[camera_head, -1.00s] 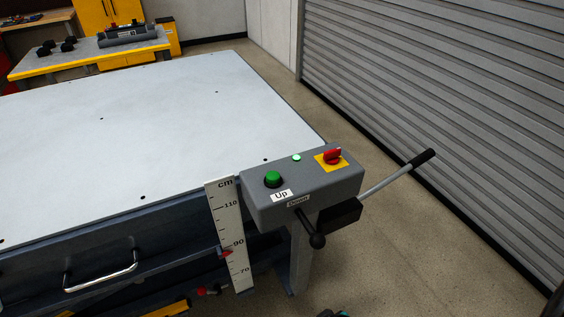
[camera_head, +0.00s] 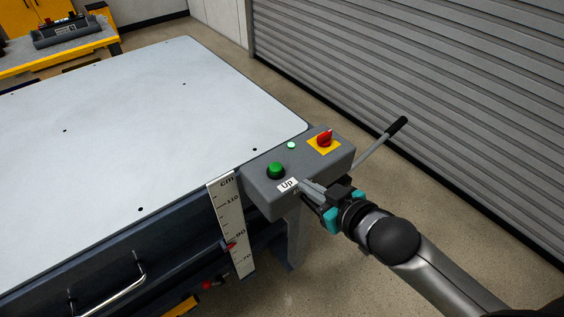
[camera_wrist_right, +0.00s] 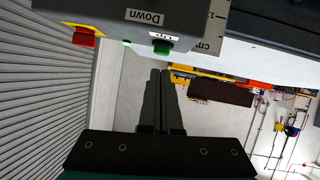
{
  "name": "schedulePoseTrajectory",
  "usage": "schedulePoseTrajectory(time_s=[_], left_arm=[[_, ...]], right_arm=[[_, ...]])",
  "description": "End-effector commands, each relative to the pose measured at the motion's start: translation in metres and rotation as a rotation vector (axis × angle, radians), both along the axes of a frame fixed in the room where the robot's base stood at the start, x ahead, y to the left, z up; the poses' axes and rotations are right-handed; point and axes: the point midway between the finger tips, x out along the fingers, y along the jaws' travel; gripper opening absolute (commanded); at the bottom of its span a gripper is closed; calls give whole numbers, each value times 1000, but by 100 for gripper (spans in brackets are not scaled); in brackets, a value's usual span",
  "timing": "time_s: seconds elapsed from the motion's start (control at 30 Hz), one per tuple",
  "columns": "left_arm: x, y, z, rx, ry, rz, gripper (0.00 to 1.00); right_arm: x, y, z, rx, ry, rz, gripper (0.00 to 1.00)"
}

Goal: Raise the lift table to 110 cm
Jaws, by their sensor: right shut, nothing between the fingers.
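The lift table (camera_head: 150,120) has a wide pale top. A grey control box (camera_head: 335,160) sits at its near right corner, with a green button (camera_head: 276,170), an "Up" label (camera_head: 287,185), a lit green lamp (camera_head: 291,145) and a red switch (camera_head: 324,139) on yellow. A cm scale (camera_head: 225,208) stands beside it; its red pointer (camera_head: 230,245) is a little below 90. My right gripper (camera_head: 306,187) is shut and empty, its tips by the box's front edge near the label. In the wrist view the tips (camera_wrist_right: 160,72) appear just short of the green button (camera_wrist_right: 162,47); contact is unclear.
A lever with a black grip (camera_head: 396,126) sticks out right of the box. A grey roller shutter (camera_head: 430,80) runs along the right. A workbench (camera_head: 60,58) stands at the back left. The table top is clear.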

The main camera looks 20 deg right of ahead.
Motion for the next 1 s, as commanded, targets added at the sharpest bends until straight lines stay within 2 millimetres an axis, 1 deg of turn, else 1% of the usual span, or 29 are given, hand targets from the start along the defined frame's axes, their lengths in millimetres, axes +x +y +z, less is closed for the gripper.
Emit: schedulePoseTrajectory(time_s=[0.03, 0.1, 0.2, 0.3, 0.6, 0.73, 0.87, 1.0], left_arm=[[-1, -3, 2, -4, 2, 1, 46], [-1, -4, 2, -5, 2, 2, 46], [-1, -4, 3, -5, 2, 1, 46], [-1, -4, 3, -5, 2, 1, 46], [-2, -4, 3, -5, 3, 0, 46], [-2, -4, 2, -5, 3, 0, 46], [-2, -4, 2, -5, 3, 0, 46], [-2, -4, 1, -5, 3, 0, 46]], right_arm=[[4, 1, 13, 7, -39, 22, 0], [8, 4, 25, 22, -83, 45, 0], [11, 6, 36, 35, -118, 65, 0], [12, 7, 40, 42, -133, 74, 0], [12, 7, 40, 43, -133, 73, 0], [16, 8, 38, 42, -133, 72, 0], [26, 11, 35, 43, -134, 71, 0], [42, 16, 31, 43, -134, 71, 0]])
